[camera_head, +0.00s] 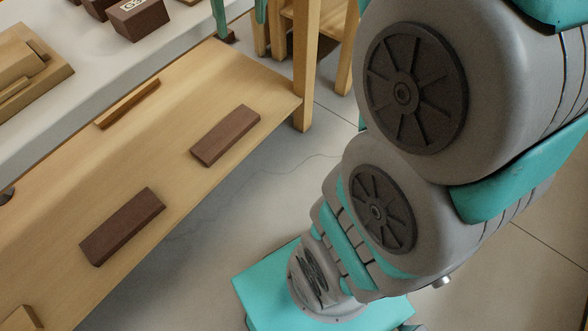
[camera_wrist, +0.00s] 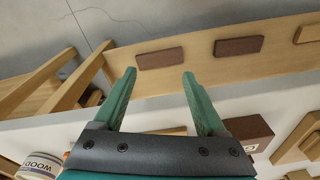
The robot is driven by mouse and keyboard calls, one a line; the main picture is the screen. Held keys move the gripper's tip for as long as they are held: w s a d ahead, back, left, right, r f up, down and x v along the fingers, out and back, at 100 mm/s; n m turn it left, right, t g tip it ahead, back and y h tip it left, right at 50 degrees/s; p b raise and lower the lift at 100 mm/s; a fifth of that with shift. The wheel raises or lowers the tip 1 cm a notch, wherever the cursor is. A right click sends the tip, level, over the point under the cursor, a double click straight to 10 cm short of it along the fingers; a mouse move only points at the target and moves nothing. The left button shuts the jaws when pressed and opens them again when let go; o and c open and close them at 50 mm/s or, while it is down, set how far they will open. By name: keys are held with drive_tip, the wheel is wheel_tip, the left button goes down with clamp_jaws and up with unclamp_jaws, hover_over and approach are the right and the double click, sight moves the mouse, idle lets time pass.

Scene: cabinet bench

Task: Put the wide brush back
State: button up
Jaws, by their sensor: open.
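I cannot make out a wide brush in either view. My gripper (camera_wrist: 159,73) is open in the wrist view, its two green fingers apart with nothing held between the tips. The fingers reach over the pale surface to the edge of a long wooden board (camera_head: 185,100). Two dark brown rectangular blocks lie on that board, one (camera_head: 226,135) nearer its right end and one (camera_head: 122,226) nearer the left. They also show beyond the fingertips in the wrist view, the closer one (camera_wrist: 160,58) and the other (camera_wrist: 239,46). Green parts at the head view's top edge look like my fingers.
A thin wooden strip (camera_head: 128,103) lies along the board's far side. A dark labelled box (camera_head: 138,20) and a tan wooden tray (camera_head: 28,68) stand on the pale surface. A can marked WOOD (camera_wrist: 38,165) is at lower left in the wrist view. Wooden legs (camera_head: 307,60) stand at the board's right end.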

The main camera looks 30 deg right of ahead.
drive_tip(key=s+a+f+g, duration=0.1)
drive_tip(key=s+a+f, duration=0.1)
drive_tip(key=s+f, duration=0.6)
drive_tip(key=s+a+f+g, duration=0.1)
drive_tip(key=s+f+g, duration=0.1)
drive_tip(key=s+f, duration=0.7)
drive_tip(key=s, duration=0.5)
drive_tip(key=shift+s+a+f+m, duration=0.25)
drive_tip(key=shift+a+f+m, duration=0.05)
drive_tip(key=shift+a, duration=0.1)
